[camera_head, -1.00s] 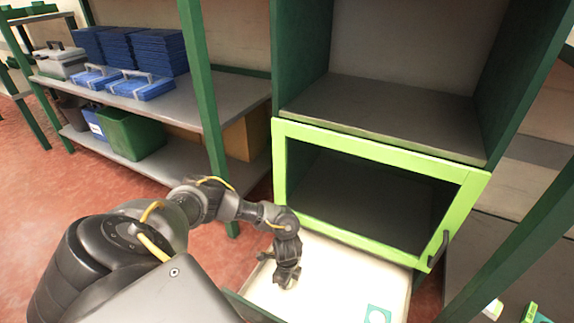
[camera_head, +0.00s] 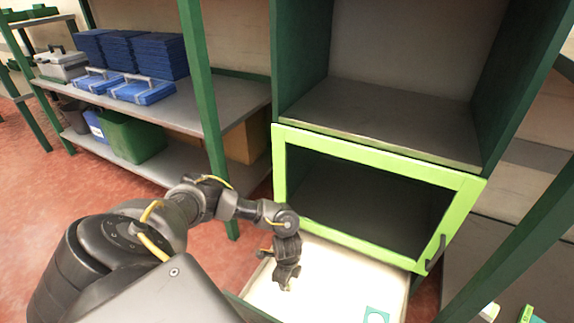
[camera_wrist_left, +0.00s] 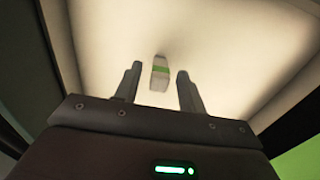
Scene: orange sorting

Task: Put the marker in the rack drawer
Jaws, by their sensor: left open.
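The rack drawer (camera_head: 335,284) is pulled out below the green-framed compartment, with a pale, bright inside. My left gripper (camera_head: 287,286) points down over the drawer's left part. In the left wrist view its two fingers (camera_wrist_left: 159,69) are spread apart. The marker is not clearly visible in the head view.
A light-green framed door (camera_head: 375,152) with a dark handle (camera_head: 435,252) is right above the drawer. A teal square (camera_head: 377,315) lies at the drawer's near right. Shelves with blue cases (camera_head: 142,91) and a green bin (camera_head: 132,137) stand left. A green post (camera_head: 515,250) rises at right.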

